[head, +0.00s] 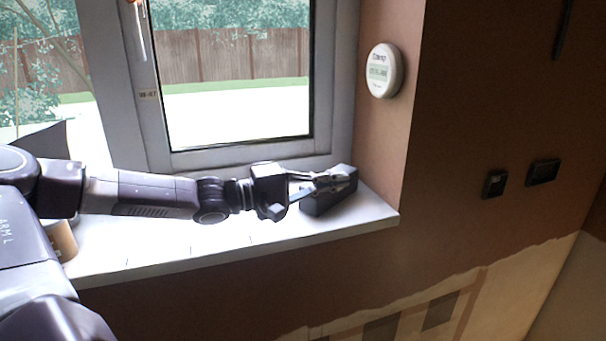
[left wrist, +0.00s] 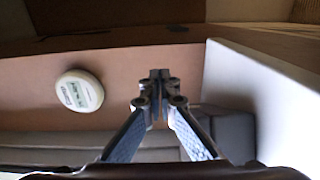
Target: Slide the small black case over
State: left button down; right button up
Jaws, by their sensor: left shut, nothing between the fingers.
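The small black case (head: 329,199) sits on the white windowsill at its right end, close to the window frame and the side wall. My left gripper (head: 340,180) is shut and empty. In the head view its fingertips overlap the case's upper part; I cannot tell whether they touch it. In the left wrist view the shut fingers (left wrist: 158,92) are in the middle, and the dark case (left wrist: 228,135) shows to their right, partly hidden behind a finger. My right gripper is not in view.
The white windowsill (head: 185,250) is mostly clear to the left of the case, under my left arm. A brown cup-like object (head: 63,240) stands at its left end. A round white device (head: 384,71) is on the side wall. Dark switches (head: 543,172) are on the right wall.

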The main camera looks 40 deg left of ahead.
pick_arm(q)
jog(key=w+a, duration=0.1)
jog(key=a, duration=0.3)
jog(key=w+a, duration=0.1)
jog(key=a, duration=0.4)
jog(key=a+p, duration=0.1)
jog(key=a, duration=0.3)
jog(key=shift+w+a+f, duration=0.15)
jog(key=shift+w, duration=0.25)
notch_tip(320, 180, down, 5)
jog(key=shift+f+b, duration=0.1)
jog(key=shift+b, duration=0.25)
jog(key=shift+d+r+p, duration=0.25)
jog(key=shift+r+p, duration=0.1)
jog(key=shift+p, duration=0.2)
jog(key=shift+s+d+f, duration=0.1)
jog(key=shift+d, duration=0.2)
